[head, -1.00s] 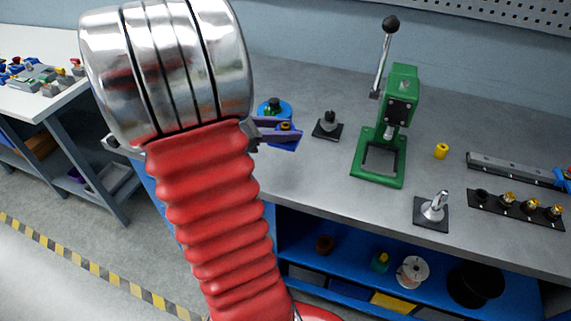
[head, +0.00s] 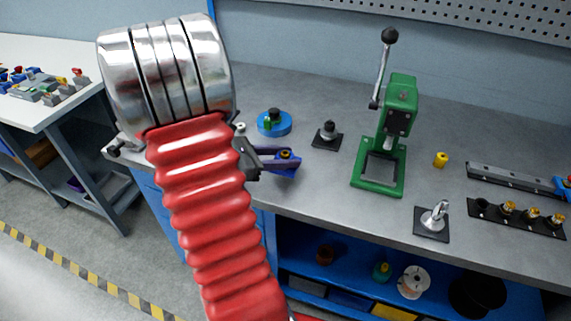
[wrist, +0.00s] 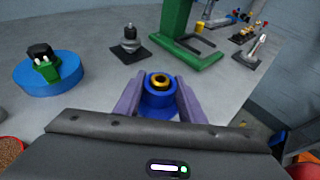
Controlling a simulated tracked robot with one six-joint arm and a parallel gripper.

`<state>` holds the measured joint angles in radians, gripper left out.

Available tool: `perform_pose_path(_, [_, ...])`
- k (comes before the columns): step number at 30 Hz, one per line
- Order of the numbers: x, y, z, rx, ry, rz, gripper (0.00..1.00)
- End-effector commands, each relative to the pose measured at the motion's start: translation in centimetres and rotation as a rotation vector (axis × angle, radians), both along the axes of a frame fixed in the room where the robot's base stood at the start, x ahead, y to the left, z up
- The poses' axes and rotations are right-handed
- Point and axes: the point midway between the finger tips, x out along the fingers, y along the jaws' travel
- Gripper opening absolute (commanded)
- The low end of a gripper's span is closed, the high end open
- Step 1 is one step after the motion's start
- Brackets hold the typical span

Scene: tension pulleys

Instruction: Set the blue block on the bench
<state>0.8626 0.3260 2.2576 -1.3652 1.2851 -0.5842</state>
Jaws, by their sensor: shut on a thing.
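The blue block (head: 287,169) is between the purple fingers of my gripper (head: 280,160), above the grey bench (head: 330,190) near its front edge. In the wrist view the blue block (wrist: 158,102) has a brass ring with a dark centre on top and stands upright. The two fingers of my gripper (wrist: 158,97) are shut on its sides. The block's underside is hidden, so I cannot tell whether it touches the bench.
A blue disc (head: 285,128) with a green and black piece is behind the block. A dark post on a plate (head: 328,136) and a green press (head: 400,125) stand to the right. A yellow cylinder (head: 440,160) and a chrome lever (head: 433,217) stand farther right.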

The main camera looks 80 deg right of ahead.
Motion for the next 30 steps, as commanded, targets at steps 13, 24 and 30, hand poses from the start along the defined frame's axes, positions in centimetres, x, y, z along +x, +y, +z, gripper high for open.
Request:
perform_pose_path(13, [0.0,0.0,-3.6,-0.001,0.002,0.0,0.0])
perform_pose_path(24, [0.0,0.0,-3.8,0.0,0.001,0.001,0.0])
perform_pose_path(30, [0.0,0.0,-3.9,0.0,0.0,0.001,0.47])
